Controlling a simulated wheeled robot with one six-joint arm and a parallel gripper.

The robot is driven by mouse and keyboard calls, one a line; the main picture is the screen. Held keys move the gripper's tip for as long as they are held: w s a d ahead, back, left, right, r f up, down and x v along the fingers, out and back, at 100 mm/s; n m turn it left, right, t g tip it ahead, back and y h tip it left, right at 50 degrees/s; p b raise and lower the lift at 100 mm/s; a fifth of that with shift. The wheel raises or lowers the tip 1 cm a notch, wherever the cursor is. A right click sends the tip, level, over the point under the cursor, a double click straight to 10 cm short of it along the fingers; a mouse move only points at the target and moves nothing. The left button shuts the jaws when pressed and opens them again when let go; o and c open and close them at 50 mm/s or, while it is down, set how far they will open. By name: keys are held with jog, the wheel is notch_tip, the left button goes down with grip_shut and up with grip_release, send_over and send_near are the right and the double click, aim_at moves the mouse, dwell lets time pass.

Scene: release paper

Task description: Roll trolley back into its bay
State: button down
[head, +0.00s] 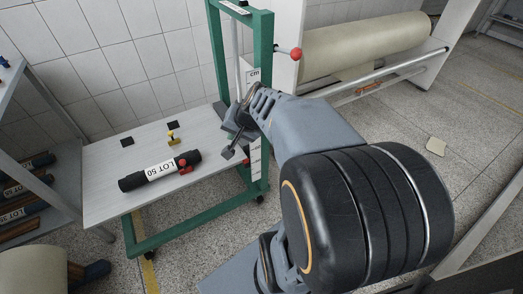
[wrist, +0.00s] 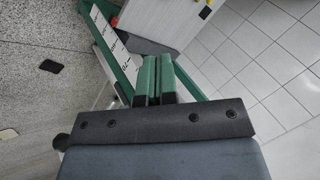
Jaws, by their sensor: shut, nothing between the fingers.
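The trolley has a green frame (head: 188,225) on castors, a pale grey deck (head: 110,190) and a tall green upright with a cm scale. It stands left of centre in the head view, near the tiled wall. My gripper (head: 230,152) is beside the upright, above the deck's right end, with its fingers together and empty. In the wrist view the fingers (wrist: 156,75) are side by side in front of the trolley's green frame and scale strip (wrist: 112,38). I cannot tell whether they touch the trolley. A yellow floor line (head: 149,270) runs under the trolley.
A black roll labelled LOT 50 (head: 160,171) with a red part lies on the deck, near a small yellow piece (head: 173,139). A shelf (head: 62,190) stands at left. A large paper roll (head: 365,45) is behind at right. Speckled floor at right is mostly clear.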

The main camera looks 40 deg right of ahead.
jog(key=w+d+f+m+t+b, duration=0.2)
jog(key=d+f+m+b, duration=0.25)
jog(key=d+f, duration=0.4)
jog(key=m+h+b, duration=0.3)
jog(key=m+b, duration=0.3)
jog(key=b, duration=0.3)
send_near(263, 137)
notch_tip(263, 137, down, 2)
jog(key=a, duration=0.3)
jog(key=shift+t, duration=0.4)
jog(key=shift+w+d+f+p, duration=0.1)
jog(key=shift+w+d+p, duration=0.1)
jog(key=shift+w, duration=0.9)
jog(key=shift+w+d+f+p, duration=0.15)
jog(key=shift+w+d, duration=0.1)
jog(key=shift+w, duration=0.8)
